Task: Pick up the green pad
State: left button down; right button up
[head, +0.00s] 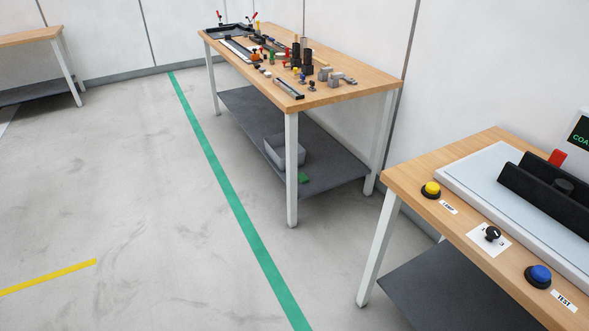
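A small flat green pad (303,179) lies on the dark grey lower shelf of the middle workbench. It is just beside a grey bin (287,152) and close to the bench's near white leg. The leg may hide a part of it. Neither of my grippers is in the head view.
The middle workbench (370,87) carries many small parts. A second bench (408,181) at the right has a yellow and a blue button and a black fixture. Another bench (30,36) stands far left. The floor with the green line (222,162) is clear.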

aim_at(302, 178)
jog(key=i+u, duration=0.3)
jog(key=i, duration=0.6)
jog(key=i+l+u, duration=0.1)
jog(key=i+u, duration=0.15)
jog(key=i, duration=0.65)
